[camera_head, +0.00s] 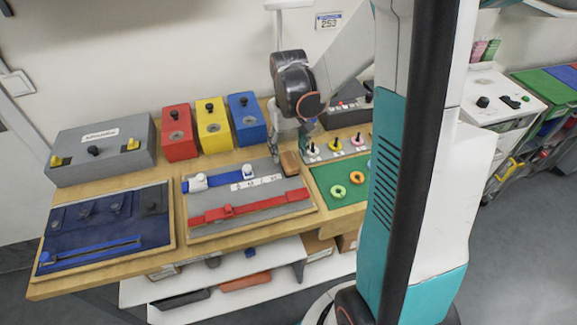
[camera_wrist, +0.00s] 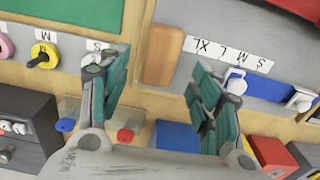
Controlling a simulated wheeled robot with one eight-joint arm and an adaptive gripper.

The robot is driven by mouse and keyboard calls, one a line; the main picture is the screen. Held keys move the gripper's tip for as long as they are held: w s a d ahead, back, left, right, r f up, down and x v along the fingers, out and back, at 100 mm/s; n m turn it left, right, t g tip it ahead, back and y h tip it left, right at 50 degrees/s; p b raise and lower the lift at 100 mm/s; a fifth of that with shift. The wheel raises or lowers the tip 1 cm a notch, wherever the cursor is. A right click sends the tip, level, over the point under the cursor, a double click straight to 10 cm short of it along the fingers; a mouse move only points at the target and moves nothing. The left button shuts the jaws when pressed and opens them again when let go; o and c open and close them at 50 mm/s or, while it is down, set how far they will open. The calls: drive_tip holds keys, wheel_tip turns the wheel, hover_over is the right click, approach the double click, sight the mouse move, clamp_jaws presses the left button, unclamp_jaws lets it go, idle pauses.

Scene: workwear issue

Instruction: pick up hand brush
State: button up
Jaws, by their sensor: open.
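The hand brush appears as a brown, wooden-looking block with rounded corners. It lies on the grey board (camera_head: 245,205) near its right edge in the head view (camera_head: 290,163), and at the upper middle in the wrist view (camera_wrist: 163,52). Its bristles are not visible. My gripper (camera_head: 289,146) is over the back of the bench, just above and behind the brush. In the wrist view my gripper (camera_wrist: 160,78) has its two teal fingers wide apart, with nothing held. The near end of the brush shows between the fingertips; I see no contact.
The grey board carries a blue strap (camera_head: 228,178), a red strap (camera_head: 250,206) and a size label strip (camera_head: 257,182). A green board (camera_head: 325,195) with coloured rings lies to the right. Red (camera_head: 179,145), yellow (camera_head: 214,142) and blue (camera_head: 247,134) boxes stand behind, left of my gripper.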

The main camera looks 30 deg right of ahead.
sight(289, 160)
drive_tip(key=shift+s+f+b, duration=0.15)
drive_tip(key=shift+f+b, duration=1.2)
drive_tip(key=shift+f, duration=1.35)
drive_tip(key=c, duration=1.2)
